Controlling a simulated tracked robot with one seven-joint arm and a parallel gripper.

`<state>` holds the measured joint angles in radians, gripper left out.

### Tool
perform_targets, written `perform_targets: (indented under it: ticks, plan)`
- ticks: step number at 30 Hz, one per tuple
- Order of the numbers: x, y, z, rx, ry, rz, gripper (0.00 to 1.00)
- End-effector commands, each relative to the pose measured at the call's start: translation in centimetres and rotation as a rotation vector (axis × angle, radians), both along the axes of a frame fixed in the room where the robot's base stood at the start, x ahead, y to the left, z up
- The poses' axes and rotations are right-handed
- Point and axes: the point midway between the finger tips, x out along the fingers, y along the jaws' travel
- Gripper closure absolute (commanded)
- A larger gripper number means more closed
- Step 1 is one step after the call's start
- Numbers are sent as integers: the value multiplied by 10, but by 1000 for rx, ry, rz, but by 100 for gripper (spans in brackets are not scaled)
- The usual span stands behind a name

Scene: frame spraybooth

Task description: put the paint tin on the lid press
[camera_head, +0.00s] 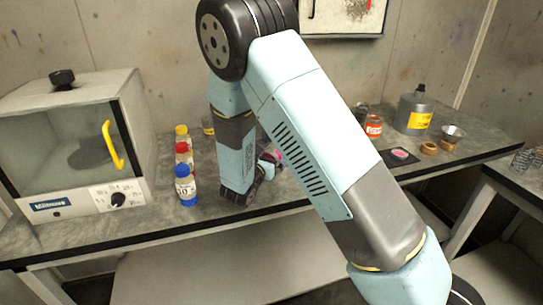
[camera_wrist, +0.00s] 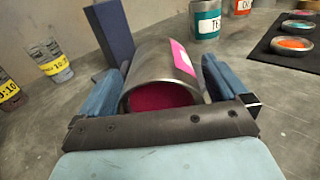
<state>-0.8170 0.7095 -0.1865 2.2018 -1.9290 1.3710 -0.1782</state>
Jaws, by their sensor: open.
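A metal paint tin (camera_wrist: 160,65) with a pink label lies between the fingers of my gripper (camera_wrist: 163,72) in the wrist view. It appears to be on its side, its magenta round end facing me. The blue fingers are open on either side of it; whether they touch it is unclear. In the head view my gripper (camera_head: 265,166) is low over the bench, partly hidden by my arm, with a bit of pink beside it. I cannot make out the lid press for certain in either view; a dark blue upright block (camera_wrist: 110,35) stands just behind the tin.
A white oven-like box (camera_head: 75,145) and bottles with yellow, red and blue caps (camera_head: 185,188) stand left. Right are an orange-red tin (camera_head: 373,127), a grey jug (camera_head: 414,112) and a small dark mat (camera_head: 388,160). A teal tin (camera_wrist: 205,20) stands behind.

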Motion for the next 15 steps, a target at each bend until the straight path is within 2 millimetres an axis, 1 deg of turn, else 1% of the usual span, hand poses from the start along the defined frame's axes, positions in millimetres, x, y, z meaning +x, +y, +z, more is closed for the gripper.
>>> perform_targets:
  ticks: [5,8,11,15]
  plan:
    - [-3,2,0,0,0,1,0]
    - [-10,7,0,0,1,3,0]
    - [-24,14,-1,-1,2,4,0]
    - [-49,25,-3,-3,1,4,0]
